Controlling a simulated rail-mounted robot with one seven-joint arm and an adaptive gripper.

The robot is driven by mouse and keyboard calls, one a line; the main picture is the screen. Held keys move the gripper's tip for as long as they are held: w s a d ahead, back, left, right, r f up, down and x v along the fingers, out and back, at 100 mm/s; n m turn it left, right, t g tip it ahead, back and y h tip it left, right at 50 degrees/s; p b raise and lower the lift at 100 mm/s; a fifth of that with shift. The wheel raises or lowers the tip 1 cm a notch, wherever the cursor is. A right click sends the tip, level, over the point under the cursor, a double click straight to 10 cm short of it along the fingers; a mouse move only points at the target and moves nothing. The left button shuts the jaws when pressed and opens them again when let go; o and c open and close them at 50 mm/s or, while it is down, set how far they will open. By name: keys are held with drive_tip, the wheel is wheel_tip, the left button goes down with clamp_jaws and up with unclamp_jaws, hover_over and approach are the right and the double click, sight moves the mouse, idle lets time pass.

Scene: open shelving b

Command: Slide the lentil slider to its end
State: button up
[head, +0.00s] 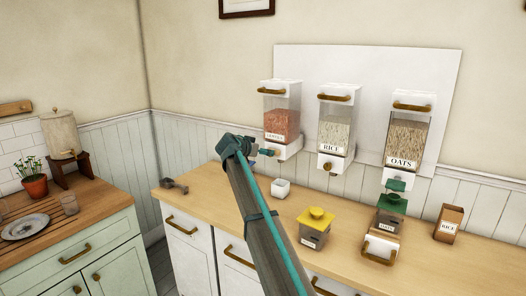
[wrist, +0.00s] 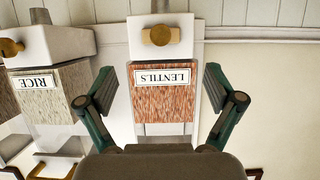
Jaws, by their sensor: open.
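The lentil dispenser (head: 282,121) hangs on the white wall panel, leftmost of three, with reddish lentils behind its clear front. In the wrist view the dispenser (wrist: 163,103) appears upside down, with its LENTILS label readable. Its slider has a round brass knob (wrist: 160,35) on a white block, beyond my fingertips in the picture. My gripper (wrist: 160,85) is open and empty, its fingers on either side of the dispenser's image; I see no contact. In the head view my gripper (head: 266,151) is close to the dispenser's lower front, and the slider knob is hard to make out there.
The rice dispenser (head: 335,134) and oats dispenser (head: 404,134) hang to the right. A white bowl (head: 281,188) stands on the wooden counter (head: 235,202) below the lentils. A yellow-topped container (head: 315,229), a green-topped item (head: 391,203) and a rice box (head: 449,223) stand further right.

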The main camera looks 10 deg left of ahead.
drive_tip(key=p+x, duration=0.2)
drive_tip(key=x, duration=0.6)
drive_tip(key=shift+a, duration=0.15)
drive_tip(key=shift+p+x, duration=0.45)
drive_tip(key=shift+x, duration=0.45)
drive_tip(key=shift+s, duration=0.1)
